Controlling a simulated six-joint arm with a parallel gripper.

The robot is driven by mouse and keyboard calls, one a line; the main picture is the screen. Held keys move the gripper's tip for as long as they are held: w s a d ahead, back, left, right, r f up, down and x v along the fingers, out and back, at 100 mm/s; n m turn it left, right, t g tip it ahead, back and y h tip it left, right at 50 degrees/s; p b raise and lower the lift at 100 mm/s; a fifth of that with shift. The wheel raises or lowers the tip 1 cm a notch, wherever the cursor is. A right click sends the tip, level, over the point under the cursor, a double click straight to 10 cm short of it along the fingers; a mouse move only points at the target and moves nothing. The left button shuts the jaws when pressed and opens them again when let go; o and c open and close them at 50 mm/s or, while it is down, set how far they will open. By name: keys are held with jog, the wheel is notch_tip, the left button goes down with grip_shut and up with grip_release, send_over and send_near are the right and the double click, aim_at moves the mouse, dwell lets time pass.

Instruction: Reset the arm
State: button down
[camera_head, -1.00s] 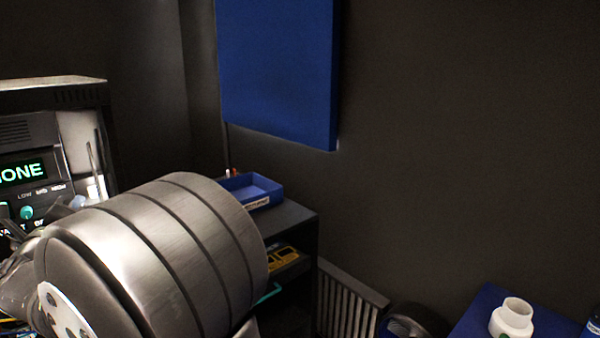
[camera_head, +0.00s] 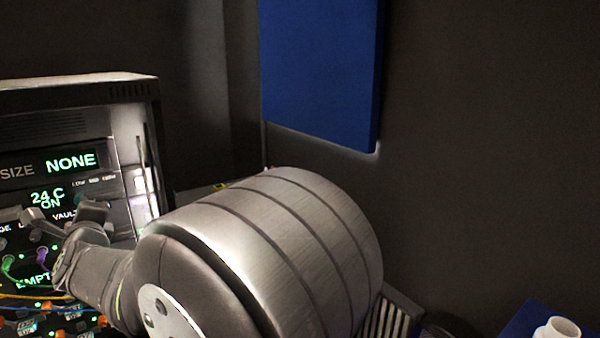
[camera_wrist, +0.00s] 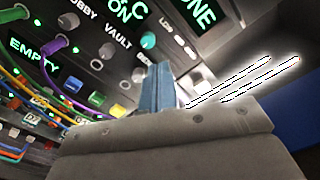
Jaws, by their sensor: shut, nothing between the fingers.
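My gripper (camera_wrist: 158,88) shows in the wrist view as blue-grey fingers shut together with nothing between them, in front of the control panel (camera_wrist: 95,75). In the head view my gripper (camera_head: 88,212) is at the lower left, small and partly overlapped by my own arm, close in front of the lit panel (camera_head: 25,172). The panel's green displays read NONE, 24 C, ON and EMPTY. I cannot tell whether the fingers touch the panel.
Knobs, coloured buttons (camera_wrist: 97,99) and purple, green and orange cables (camera_wrist: 60,92) crowd the panel near my gripper. A blue wall board (camera_head: 320,70) hangs behind. A white jar (camera_head: 558,330) stands on a blue surface at the lower right. The right wall side is clear.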

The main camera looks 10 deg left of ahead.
jog(key=w+d+n, duration=0.1)
jog(key=d+n, duration=0.7)
jog(key=n, duration=0.4)
jog(key=shift+w+d+r+n, duration=0.3)
jog(key=shift+r+n, duration=0.1)
jog(key=shift+r, duration=0.05)
jog(key=c, duration=0.9)
grip_release()
jog(key=shift+s, duration=0.1)
jog(key=o, duration=0.8)
jog(key=s+n, duration=0.1)
jog(key=s+a+n, duration=0.1)
jog(key=s+f+n+g+y, duration=0.1)
jog(key=n, duration=0.1)
jog(key=shift+s+a, duration=0.15)
jog(key=shift+s, duration=0.05)
jog(key=shift+c, duration=0.2)
jog(key=shift+o, duration=0.7)
jog(key=s+a+f+n+g+y, duration=0.2)
jog(key=s+n+g+y, duration=0.1)
jog(key=s+n, duration=0.6)
jog(key=shift+f+n+g, duration=0.15)
jog(key=shift+n+g, duration=0.15)
jog(key=shift+n, duration=0.7)
jog(key=x, duration=1)
jog(key=shift+s, duration=0.1)
